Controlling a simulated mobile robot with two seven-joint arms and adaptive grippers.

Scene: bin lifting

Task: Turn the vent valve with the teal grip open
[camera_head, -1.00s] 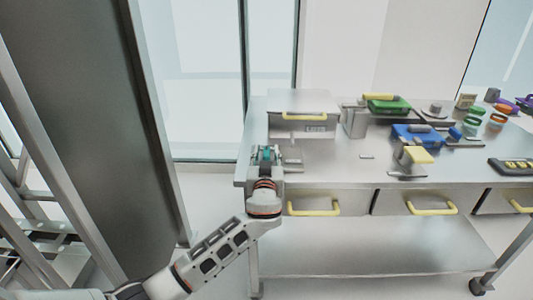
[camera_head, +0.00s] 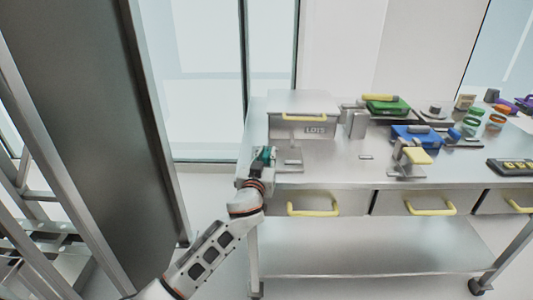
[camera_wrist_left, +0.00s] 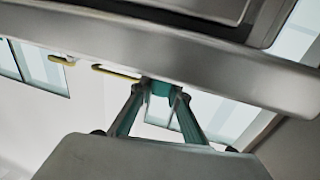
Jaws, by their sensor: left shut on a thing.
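The teal grip (camera_head: 266,154) of the vent valve is at the left end of the steel bench, in front of the grey box. My left gripper (camera_head: 260,161) reaches it from the front left and is shut on it. In the left wrist view the teal grip (camera_wrist_left: 160,88) sits between the fingertips of my left gripper (camera_wrist_left: 158,92). The fingers and wrist hide part of the valve in the head view, so its exact angle is unclear. My right gripper is not in view.
A grey lidded box (camera_head: 302,128) with a yellow handle stands just behind the valve. Green (camera_head: 388,107) and blue (camera_head: 415,136) items stand farther right on the bench (camera_head: 345,172). Drawers with yellow handles (camera_head: 313,209) are below. A tall grey panel (camera_head: 105,120) stands at the left.

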